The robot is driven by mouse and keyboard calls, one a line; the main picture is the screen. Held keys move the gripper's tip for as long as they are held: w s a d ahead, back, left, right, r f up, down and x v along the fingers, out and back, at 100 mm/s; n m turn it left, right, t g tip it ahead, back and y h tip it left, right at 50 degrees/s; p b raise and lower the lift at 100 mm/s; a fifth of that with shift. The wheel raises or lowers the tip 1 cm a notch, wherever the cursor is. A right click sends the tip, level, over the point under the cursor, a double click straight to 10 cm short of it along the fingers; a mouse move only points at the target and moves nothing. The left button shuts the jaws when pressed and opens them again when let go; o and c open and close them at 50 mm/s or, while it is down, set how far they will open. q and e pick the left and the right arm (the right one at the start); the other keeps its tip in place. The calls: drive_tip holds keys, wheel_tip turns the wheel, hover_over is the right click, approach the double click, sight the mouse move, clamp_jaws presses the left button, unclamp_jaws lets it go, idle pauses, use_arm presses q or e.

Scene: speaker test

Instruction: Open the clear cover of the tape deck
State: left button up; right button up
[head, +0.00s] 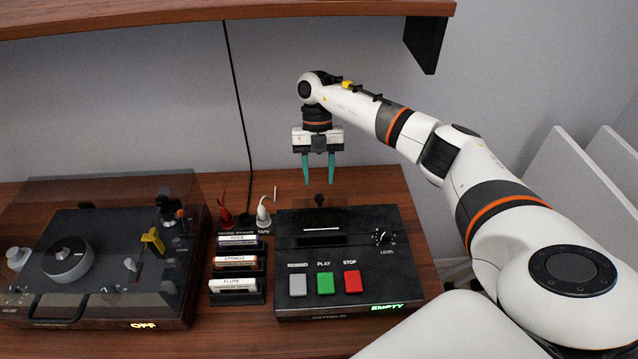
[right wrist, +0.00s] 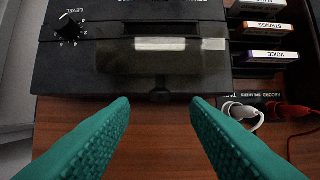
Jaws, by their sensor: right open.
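The tape deck (head: 350,262) is a black box at the right of the wooden table, with grey, green and red buttons and a lit EMPTY sign. Its dark see-through cover (head: 300,229) lies flat on top, apparently shut; in the right wrist view the cover (right wrist: 115,55) shows a pale strip under it. A small black knob (head: 319,201) sticks out at the cover's back edge. My right gripper (head: 319,183) is open and empty, pointing down above and behind the knob. In the right wrist view the knob (right wrist: 160,96) lies between the green fingers, apparently untouched. My left gripper is out of view.
Labelled cassettes (head: 237,262) stand in a rack left of the deck. Red and white plugs (head: 263,213) sit behind it. A turntable (head: 95,265) under a clear lid fills the left. A wooden shelf (head: 200,15) hangs above. Bare table lies behind the deck.

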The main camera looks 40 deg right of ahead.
sight(320, 209)
drive_tip(key=shift+p+x, duration=0.45)
drive_tip(key=shift+x, duration=1.75)
drive_tip(key=shift+c, duration=0.4)
clamp_jaws()
